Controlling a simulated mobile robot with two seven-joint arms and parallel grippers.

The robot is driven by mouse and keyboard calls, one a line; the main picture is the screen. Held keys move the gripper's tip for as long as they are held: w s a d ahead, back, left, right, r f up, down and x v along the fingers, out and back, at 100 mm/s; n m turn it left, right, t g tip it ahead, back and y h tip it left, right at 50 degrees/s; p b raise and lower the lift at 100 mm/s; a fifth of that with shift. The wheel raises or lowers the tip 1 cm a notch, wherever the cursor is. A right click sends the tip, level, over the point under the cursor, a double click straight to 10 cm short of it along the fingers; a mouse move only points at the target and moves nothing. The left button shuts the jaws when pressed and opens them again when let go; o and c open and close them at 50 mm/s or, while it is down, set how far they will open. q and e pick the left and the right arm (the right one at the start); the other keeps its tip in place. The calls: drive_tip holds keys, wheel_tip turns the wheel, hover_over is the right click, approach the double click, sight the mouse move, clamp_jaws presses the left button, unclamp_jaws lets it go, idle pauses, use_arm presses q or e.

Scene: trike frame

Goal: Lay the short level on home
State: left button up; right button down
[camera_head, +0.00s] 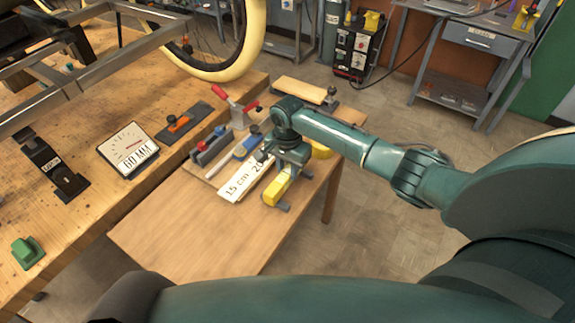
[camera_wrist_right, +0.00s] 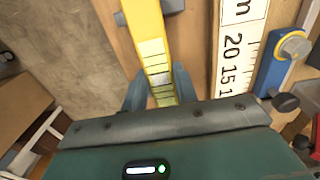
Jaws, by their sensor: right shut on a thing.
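The short level is a yellow bar (camera_head: 277,190) at the right side of the small wooden table, with more yellow showing past my gripper. My right gripper (camera_head: 289,168) is over it, shut on its middle. In the right wrist view the yellow level (camera_wrist_right: 143,28) runs between the two fingers (camera_wrist_right: 158,92), with pale panels along it. I cannot tell whether it rests on the table or is slightly raised. I cannot make out a place marked home. My left gripper is not in view.
A white ruler strip (camera_head: 240,184) lies left of the level, beside a blue-and-grey tool (camera_head: 247,146). Grey blocks (camera_head: 283,206) are close to the level. The table's front (camera_head: 190,235) is clear. The workbench (camera_head: 85,215) holds a gauge plate (camera_head: 128,146) and a green block (camera_head: 27,253).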

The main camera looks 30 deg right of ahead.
drive_tip(key=shift+f, duration=0.6)
idle(0.4)
drive_tip(key=c, duration=1)
unclamp_jaws()
wheel_tip(320, 180, up, 13)
drive_tip(key=shift+r, duration=0.1)
drive_tip(key=shift+a, duration=0.1)
